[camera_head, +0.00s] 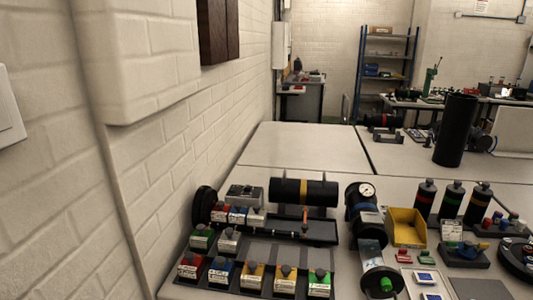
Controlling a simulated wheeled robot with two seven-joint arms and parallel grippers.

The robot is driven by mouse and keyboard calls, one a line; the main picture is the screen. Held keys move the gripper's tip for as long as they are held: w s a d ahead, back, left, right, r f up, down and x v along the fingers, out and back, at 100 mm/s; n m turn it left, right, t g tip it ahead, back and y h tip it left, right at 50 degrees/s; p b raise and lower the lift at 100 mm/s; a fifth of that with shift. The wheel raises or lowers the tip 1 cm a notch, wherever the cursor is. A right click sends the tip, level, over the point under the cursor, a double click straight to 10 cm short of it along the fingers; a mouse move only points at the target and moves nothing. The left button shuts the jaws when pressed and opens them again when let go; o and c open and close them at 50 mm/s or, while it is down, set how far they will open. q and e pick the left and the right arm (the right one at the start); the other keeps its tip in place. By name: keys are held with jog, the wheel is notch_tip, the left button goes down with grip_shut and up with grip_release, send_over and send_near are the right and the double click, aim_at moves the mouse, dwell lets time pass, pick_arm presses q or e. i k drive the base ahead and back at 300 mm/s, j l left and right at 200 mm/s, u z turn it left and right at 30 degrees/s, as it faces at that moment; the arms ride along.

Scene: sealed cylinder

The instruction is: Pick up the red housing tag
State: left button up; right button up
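Several tags with coloured faces and dark knobs stand at the near left of the table in the head view. A red tag (190,267) is at the left end of the front row, beside a blue tag (221,271). Another red tag (219,213) stands farther back, beside a blue-and-white one (238,215). A small red piece (403,256) lies near the yellow bin. I cannot tell from the lettering which is the housing tag. Neither of my grippers shows.
A black cylinder with a yellow band (303,192) lies behind a dark tray (310,232). A gauge unit (364,203), yellow bin (407,228) and several black bottles (451,202) stand to the right. A brick wall (120,200) borders the left. The table's far part (305,150) is clear.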

aim_at(401, 258)
jog(key=z, duration=1.4)
